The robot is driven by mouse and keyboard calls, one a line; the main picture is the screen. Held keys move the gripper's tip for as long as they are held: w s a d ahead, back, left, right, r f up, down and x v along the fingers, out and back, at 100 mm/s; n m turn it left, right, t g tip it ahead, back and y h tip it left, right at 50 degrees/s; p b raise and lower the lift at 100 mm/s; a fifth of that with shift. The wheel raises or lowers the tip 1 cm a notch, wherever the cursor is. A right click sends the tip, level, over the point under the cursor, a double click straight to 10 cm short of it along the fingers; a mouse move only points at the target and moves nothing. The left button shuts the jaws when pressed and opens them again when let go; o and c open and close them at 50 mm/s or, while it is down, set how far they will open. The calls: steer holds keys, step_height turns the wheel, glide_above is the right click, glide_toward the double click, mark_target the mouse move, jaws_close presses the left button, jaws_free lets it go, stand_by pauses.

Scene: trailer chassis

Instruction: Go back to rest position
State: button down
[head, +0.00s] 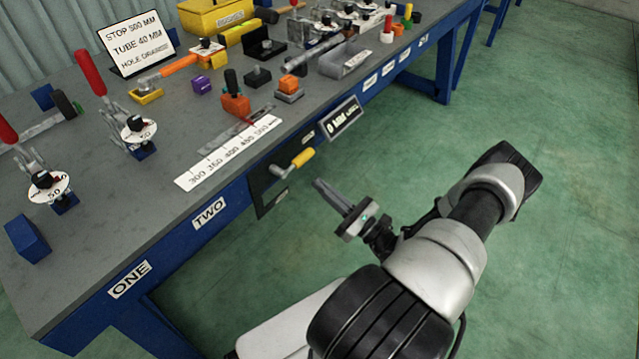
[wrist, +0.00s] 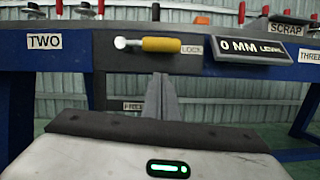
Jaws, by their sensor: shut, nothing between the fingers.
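My gripper (head: 328,193) is shut and empty in the head view. It is held in the air just off the front edge of the workbench (head: 110,240), over the floor. Its closed fingers (wrist: 160,97) show in the wrist view, pointing at the bench front. A lever with a yellow handle (head: 302,158) is on a dark panel on the bench front, a little beyond the fingertips and apart from them. In the wrist view the yellow handle (wrist: 161,45) lies level, above the fingers, beside the word LOCK.
A sign (head: 137,43) stands at the back. Green floor (head: 560,130) right of the bench is clear.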

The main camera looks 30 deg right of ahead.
steer(key=v, duration=0.9)
steer(key=shift+d+r+p, duration=0.2)
steer(key=shift+p, duration=0.1)
